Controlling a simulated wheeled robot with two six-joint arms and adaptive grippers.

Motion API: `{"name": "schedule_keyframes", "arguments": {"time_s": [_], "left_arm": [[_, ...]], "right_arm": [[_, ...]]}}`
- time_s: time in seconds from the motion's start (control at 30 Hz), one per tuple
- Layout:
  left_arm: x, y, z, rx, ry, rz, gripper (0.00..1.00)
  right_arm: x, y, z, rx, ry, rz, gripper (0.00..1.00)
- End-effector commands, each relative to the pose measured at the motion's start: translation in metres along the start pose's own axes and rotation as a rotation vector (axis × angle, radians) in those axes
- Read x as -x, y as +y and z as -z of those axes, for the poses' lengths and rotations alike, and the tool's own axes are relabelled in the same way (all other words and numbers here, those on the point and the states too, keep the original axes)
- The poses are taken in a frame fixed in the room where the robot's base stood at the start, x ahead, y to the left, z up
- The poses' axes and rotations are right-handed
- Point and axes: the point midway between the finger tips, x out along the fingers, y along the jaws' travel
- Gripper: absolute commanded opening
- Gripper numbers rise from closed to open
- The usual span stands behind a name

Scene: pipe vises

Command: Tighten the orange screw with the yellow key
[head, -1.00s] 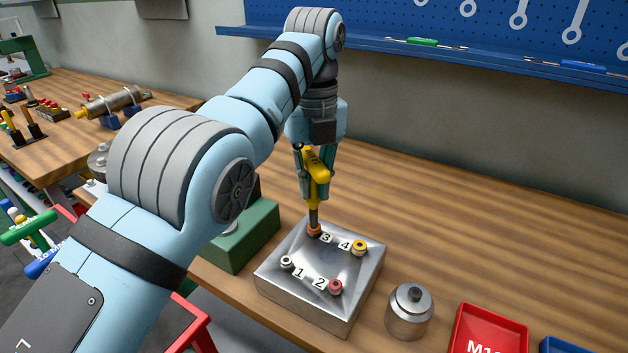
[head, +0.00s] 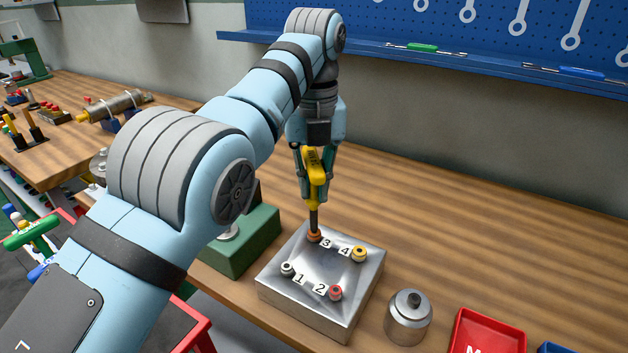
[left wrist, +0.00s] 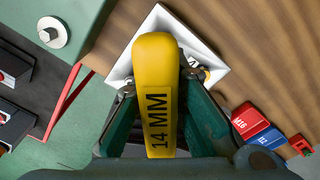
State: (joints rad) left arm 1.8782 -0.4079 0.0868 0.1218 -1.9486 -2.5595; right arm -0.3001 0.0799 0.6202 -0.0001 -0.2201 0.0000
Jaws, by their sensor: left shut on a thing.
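My left gripper (head: 314,180) is shut on the yellow key (head: 313,166). The key hangs upright with its dark shaft pointing down. Its tip meets the orange screw (head: 314,236) at position 3 of the metal block (head: 325,265); the exact seating is too small to tell. In the left wrist view the yellow key (left wrist: 157,95), marked 14 MM, stands between the fingers and hides the orange screw. The block also holds a pale screw (head: 287,269) at 1, a red screw (head: 335,292) at 2 and a yellow screw (head: 359,253) at 4. My right gripper is not in view.
A green base (head: 245,245) stands close to the left of the block. A metal cylinder (head: 408,317) stands to its right, near a red tray (head: 487,333). The wooden bench (head: 480,230) is clear behind and right of the block.

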Motion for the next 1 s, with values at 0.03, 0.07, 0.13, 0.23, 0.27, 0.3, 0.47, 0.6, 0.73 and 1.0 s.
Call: {"name": "schedule_keyframes", "arguments": {"time_s": [0.03, 0.07, 0.13, 0.23, 0.27, 0.3, 0.47, 0.6, 0.73, 1.0], "left_arm": [[0.0001, 0.0000, 0.0001, 0.102, 0.001, 0.001, 0.00], [0.0001, -0.0001, 0.0002, 0.186, 0.002, 0.001, 0.00], [0.0000, -0.0002, 0.0006, 0.380, 0.004, 0.002, 0.00], [-0.0001, -0.0004, 0.0009, 0.591, 0.006, 0.003, 0.00], [0.0000, -0.0004, 0.0010, 0.627, 0.006, 0.003, 0.00], [0.0001, -0.0004, 0.0011, 0.660, 0.006, 0.003, 0.00], [0.0002, -0.0010, 0.0013, 0.916, 0.009, 0.004, 0.00], [0.0000, -0.0017, 0.0017, 1.287, 0.014, 0.006, 0.00], [0.0002, -0.0020, 0.0018, 1.443, 0.015, 0.007, 0.00], [0.0004, -0.0020, 0.0018, 1.446, 0.015, 0.007, 0.00]], "right_arm": [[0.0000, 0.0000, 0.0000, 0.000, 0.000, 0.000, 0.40], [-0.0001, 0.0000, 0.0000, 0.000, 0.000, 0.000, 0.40], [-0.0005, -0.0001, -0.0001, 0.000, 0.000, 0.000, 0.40], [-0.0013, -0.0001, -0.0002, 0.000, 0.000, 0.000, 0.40], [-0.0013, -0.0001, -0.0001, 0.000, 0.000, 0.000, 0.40], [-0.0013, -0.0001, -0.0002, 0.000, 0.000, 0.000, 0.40], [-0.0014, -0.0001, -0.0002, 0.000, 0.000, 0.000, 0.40], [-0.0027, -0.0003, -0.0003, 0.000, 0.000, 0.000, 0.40], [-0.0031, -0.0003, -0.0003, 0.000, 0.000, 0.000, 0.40], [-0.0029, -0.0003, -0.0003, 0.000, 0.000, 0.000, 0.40]]}}
